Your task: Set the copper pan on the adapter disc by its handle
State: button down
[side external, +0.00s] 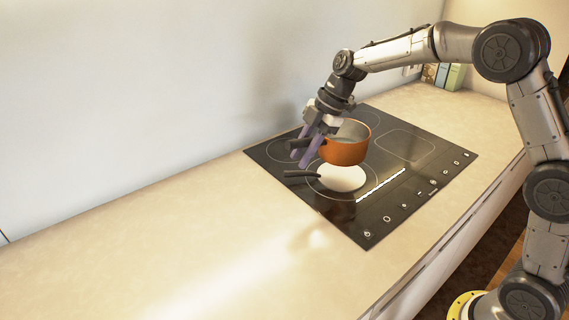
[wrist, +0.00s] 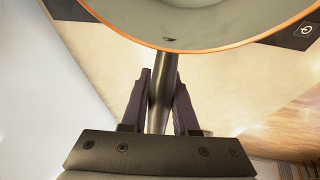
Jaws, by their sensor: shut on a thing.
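The copper pan (side external: 345,147) is held up above the cooktop, roughly level, with its orange outside and grey inside showing. Its rim and inside fill the top of the wrist view (wrist: 200,22). My gripper (side external: 312,150) is shut on the pan's dark handle (wrist: 161,85), which runs between the two fingers in the wrist view. The adapter disc (side external: 342,178), pale and round with a dark handle of its own pointing left, lies on the cooktop's front left zone. The pan hangs above the disc, apart from it in the side view; the exact gap is hard to tell.
The black cooktop (side external: 400,175) has outlined zones and touch marks along its front right edge. The beige counter (side external: 180,235) is clear to the left. A white wall (side external: 150,80) rises close behind. Small boxes (side external: 450,76) stand at the far back.

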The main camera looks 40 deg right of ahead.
jog(key=shift+w+d+f, duration=0.15)
jog(key=shift+d+f, duration=0.05)
jog(key=shift+d, duration=0.8)
jog(key=shift+f, duration=3.45)
jog(key=c, duration=0.6)
grip_release()
jog(key=shift+f, duration=0.1)
